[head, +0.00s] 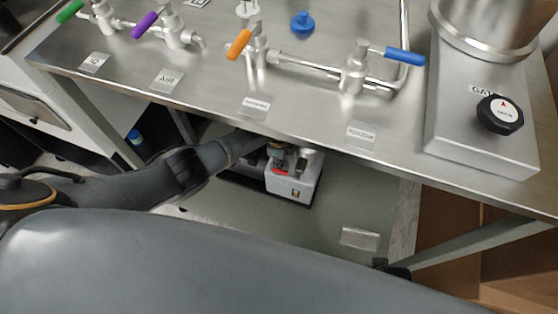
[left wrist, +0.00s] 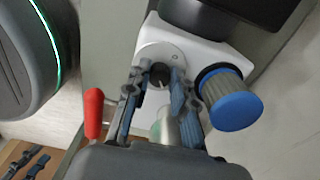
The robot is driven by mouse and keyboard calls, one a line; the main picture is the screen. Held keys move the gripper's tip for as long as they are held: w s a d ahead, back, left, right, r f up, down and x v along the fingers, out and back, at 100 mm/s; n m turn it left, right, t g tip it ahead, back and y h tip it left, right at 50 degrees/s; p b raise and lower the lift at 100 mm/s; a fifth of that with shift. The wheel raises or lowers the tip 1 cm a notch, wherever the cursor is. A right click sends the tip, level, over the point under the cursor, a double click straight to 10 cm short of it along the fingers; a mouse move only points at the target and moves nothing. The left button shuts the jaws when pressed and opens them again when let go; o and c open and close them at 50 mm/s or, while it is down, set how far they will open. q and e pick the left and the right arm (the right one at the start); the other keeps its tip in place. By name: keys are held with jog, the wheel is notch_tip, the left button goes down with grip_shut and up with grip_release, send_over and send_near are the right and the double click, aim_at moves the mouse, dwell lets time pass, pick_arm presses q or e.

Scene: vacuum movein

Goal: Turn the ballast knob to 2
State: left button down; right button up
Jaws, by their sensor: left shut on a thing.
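The ballast knob (left wrist: 160,75) is a small dark round knob on a pale round dial on the white pump (left wrist: 207,47), in the left wrist view. My left gripper (left wrist: 158,82) has its two fingers on either side of the knob and is shut on it. The numbers on the dial cannot be read. In the head view the pump (head: 293,185) stands low under the steel table, partly covered by its edge. My left arm reaches under that edge, and its gripper is mostly hidden there. My right gripper does not show.
A red handle (left wrist: 93,112) is left of the fingers, and a grey cylinder with a blue cap (left wrist: 232,108) is close on their right. The steel table (head: 315,110) overhangs the pump and carries valves with coloured handles. A black knob (head: 500,114) sits on its right.

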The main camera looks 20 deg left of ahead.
pick_arm(q)
jog(key=shift+d+m, duration=0.1)
jog(key=shift+m, duration=0.5)
jog(key=c, duration=1.1)
grip_release()
jog(key=shift+r, duration=0.15)
notch_tip(320, 180, up, 12)
jog(key=shift+f, duration=0.1)
